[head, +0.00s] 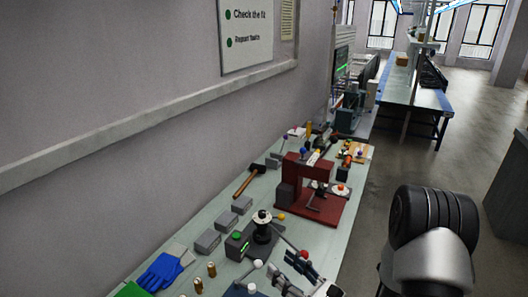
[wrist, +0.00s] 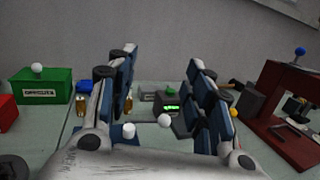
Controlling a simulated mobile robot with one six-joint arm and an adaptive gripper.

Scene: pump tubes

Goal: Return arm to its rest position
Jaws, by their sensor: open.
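My gripper (head: 300,270) is at the bottom edge of the head view, above the near part of the workbench (head: 222,259). In the wrist view my gripper (wrist: 163,88) has its two blue-padded fingers spread wide. Nothing is held between them. Past the gap stands a dark device with a green-lit display (wrist: 171,108) and a white ball-topped lever (wrist: 165,121). My arm's dark, grey-banded joint shows at the lower right of the head view. Most of the arm is outside both views.
A red press (head: 323,206), a hammer (head: 250,181), grey blocks (head: 208,241) and a blue glove (head: 163,271) lie on the bench. A green box (wrist: 42,87) stands left in the wrist view. A wall borders the bench; the floor (head: 410,165) to the right is clear.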

